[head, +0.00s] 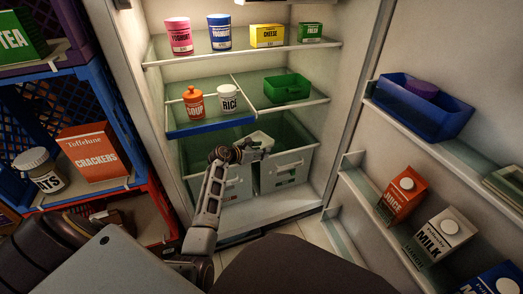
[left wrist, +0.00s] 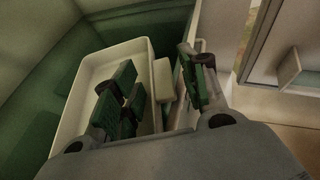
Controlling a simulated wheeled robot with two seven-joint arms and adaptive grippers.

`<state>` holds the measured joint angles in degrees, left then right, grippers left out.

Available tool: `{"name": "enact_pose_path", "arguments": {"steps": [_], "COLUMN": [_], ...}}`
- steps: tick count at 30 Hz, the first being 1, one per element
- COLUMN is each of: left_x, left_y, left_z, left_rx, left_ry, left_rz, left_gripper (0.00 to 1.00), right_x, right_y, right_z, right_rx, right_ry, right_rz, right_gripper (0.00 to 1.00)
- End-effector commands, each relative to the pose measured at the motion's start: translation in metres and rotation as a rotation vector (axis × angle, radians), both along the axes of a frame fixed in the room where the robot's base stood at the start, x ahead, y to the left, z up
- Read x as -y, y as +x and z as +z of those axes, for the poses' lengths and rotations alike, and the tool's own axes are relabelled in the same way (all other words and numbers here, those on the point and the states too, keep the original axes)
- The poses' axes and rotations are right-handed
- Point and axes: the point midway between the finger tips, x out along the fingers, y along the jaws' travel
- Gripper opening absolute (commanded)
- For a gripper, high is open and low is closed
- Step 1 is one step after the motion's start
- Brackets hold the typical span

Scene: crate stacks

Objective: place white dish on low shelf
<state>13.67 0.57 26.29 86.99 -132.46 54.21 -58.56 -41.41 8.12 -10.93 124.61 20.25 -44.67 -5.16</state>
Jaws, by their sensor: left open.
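The white dish (head: 262,136) is in the lower part of the open fridge, by the drawer tops, partly hidden behind my left gripper (head: 252,150). In the left wrist view the dish (left wrist: 84,75) is rectangular and shallow, over a green surface, with a tab (left wrist: 163,80) on its right side. My left gripper (left wrist: 157,62) is open. One finger is over the inside of the dish and the other is beyond its right side, with the wall and tab between them. Contact cannot be told. My right gripper is out of view.
Clear drawers (head: 289,170) are below. The open door with cartons (head: 403,196) stands right; crates with crackers (head: 93,157) stand left.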

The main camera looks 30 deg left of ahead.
Motion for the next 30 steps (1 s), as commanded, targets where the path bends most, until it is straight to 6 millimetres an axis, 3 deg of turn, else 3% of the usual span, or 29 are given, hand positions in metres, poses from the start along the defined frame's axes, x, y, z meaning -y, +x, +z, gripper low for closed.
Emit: {"name": "enact_pose_path", "arguments": {"steps": [15, 30], "left_x": [-0.013, -0.025], "left_y": [-0.038, -0.078], "left_z": [0.019, 0.036], "left_rx": [0.0, -0.001], "left_ry": [0.002, 0.002], "left_rz": [0.0, 0.001], "left_gripper": [0.43, 0.43], "right_x": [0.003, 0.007], "right_y": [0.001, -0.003], "right_z": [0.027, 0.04], "right_rx": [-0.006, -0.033], "right_ry": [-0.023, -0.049], "right_rz": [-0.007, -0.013], "right_gripper": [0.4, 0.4]}}
